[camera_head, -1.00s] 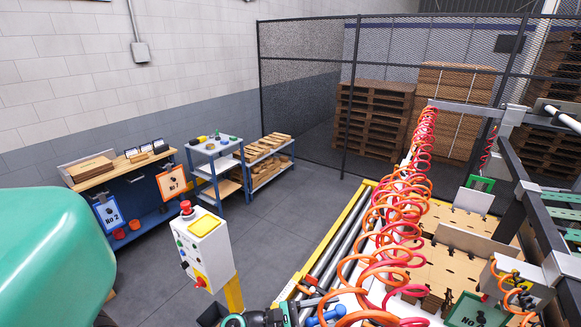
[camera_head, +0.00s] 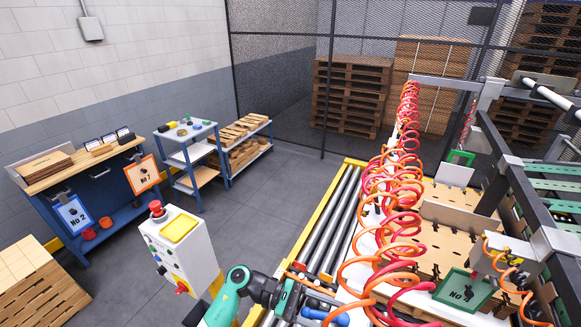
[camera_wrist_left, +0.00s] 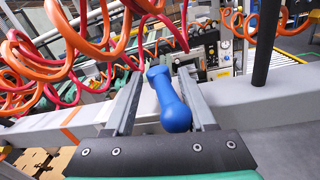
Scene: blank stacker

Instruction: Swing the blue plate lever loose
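The blue lever (camera_wrist_left: 170,100) shows in the left wrist view as a rounded handle pointing toward the camera. My left gripper (camera_wrist_left: 160,76) is open, with one finger on each side of the lever. A narrow gap seems to show beside the handle; I cannot tell whether either finger touches it. My left gripper is also at the bottom middle of the head view (camera_head: 312,294), beside the roller conveyor. My right gripper is not in view.
Orange and red coiled hoses (camera_head: 400,190) hang close around the lever and my left gripper. A roller conveyor (camera_head: 325,225) with a yellow edge runs alongside. A white control box (camera_head: 180,245) stands to the left. Open floor (camera_head: 265,210) lies beyond the control box.

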